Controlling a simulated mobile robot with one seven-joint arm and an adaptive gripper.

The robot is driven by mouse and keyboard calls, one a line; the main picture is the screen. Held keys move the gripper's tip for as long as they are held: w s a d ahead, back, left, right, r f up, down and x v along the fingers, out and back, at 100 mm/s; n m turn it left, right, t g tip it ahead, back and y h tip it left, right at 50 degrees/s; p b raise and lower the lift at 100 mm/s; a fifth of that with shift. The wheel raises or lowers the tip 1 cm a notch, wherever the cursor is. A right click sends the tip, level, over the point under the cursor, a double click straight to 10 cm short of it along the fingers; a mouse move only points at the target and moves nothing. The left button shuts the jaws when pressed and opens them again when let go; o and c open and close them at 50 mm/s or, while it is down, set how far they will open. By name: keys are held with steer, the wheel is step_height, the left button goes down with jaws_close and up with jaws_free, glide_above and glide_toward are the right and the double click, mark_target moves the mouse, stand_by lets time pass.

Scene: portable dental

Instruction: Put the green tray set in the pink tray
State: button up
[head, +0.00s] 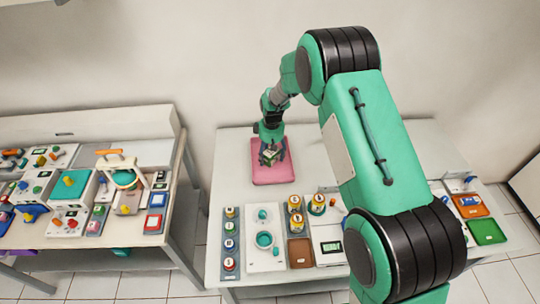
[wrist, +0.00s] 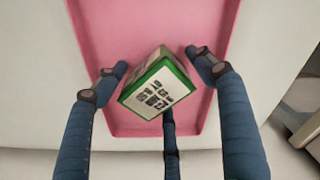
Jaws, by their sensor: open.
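The green tray set shows in the wrist view as a small box (wrist: 158,88) with green edges and a white printed face. It is turned at an angle over the pink tray (wrist: 130,25). In the head view the pink tray (head: 272,177) lies at the back of the right-hand table, with the box (head: 269,157) small above its surface. My gripper (head: 272,150) is over the tray, its fingers (wrist: 160,72) spread open around the box. Gaps show beside the left and right fingertips. The lower finger is partly behind the box. I cannot tell whether the box rests on the tray floor.
In front of the pink tray stand a white panel with teal dials (head: 264,238), a brown tray (head: 300,252) and yellow-black cylinders (head: 295,203). Orange (head: 470,206) and green (head: 486,231) trays lie at the right. A crowded second table (head: 90,130) stands left. Table space left of the pink tray is clear.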

mark_target(271, 153)
steer(key=shift+r, duration=0.15)
step_height(271, 153, up, 12)
steer(key=p, duration=0.2)
steer(key=shift+s+d, duration=0.2)
stand_by(0.9)
